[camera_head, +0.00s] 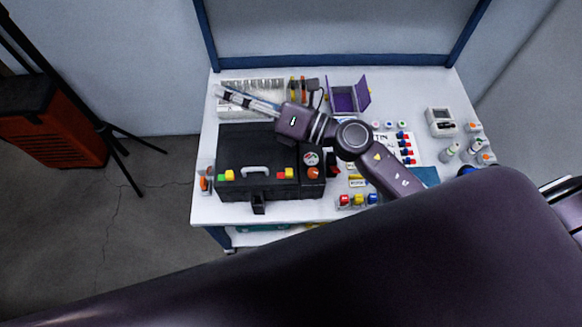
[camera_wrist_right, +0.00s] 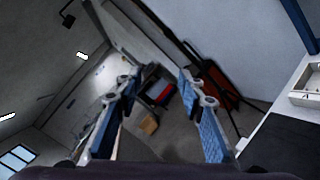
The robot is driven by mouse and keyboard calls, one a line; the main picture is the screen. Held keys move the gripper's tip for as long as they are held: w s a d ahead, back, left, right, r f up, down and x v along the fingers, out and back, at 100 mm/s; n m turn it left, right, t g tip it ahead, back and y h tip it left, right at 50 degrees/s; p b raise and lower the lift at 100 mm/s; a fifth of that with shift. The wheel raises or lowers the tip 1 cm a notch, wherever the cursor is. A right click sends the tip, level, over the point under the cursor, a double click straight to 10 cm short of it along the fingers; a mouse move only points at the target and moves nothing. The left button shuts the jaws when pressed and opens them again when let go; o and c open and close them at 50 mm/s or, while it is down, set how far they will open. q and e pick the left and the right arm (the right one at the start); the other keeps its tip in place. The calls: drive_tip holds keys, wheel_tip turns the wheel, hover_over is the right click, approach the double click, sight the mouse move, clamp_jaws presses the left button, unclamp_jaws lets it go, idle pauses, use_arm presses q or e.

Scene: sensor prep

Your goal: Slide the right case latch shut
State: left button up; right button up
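The black case (camera_head: 240,150) lies lid down on the white table, with its grey handle (camera_head: 256,170) at the front. The right latch (camera_head: 285,174), with small red and yellow parts, is right of the handle; a similar coloured left latch (camera_head: 226,176) is on the other side. I cannot tell how far either has slid. My right gripper (camera_head: 222,92) is above the back left of the table, pointing left, away from the latch. In the right wrist view its blue-padded fingers (camera_wrist_right: 158,80) are spread with nothing between them. My left gripper is not in view.
The table (camera_head: 420,90) also holds a purple open box (camera_head: 345,97), a round gauge (camera_head: 311,159), coloured blocks (camera_head: 359,200) in front and small bottles at the right. An orange case (camera_head: 55,130) and a black tripod stand left of the table.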

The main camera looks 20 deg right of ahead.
drive_tip(key=s+a+f+n+g, duration=0.2)
drive_tip(key=s+f+n+g, duration=0.2)
drive_tip(key=f+n+g, duration=0.3)
drive_tip(key=n+g+h, duration=0.4)
drive_tip(key=n+h, duration=0.4)
drive_tip(key=h, duration=0.2)
approach(289, 172)
drive_tip(key=f, duration=0.1)
drive_tip(key=p+x, duration=0.1)
drive_tip(key=x, duration=0.6)
drive_tip(key=shift+w+a+f+p, duration=0.15)
drive_tip(key=shift+a+f+p, duration=0.1)
drive_tip(key=shift+p, duration=0.05)
clamp_jaws()
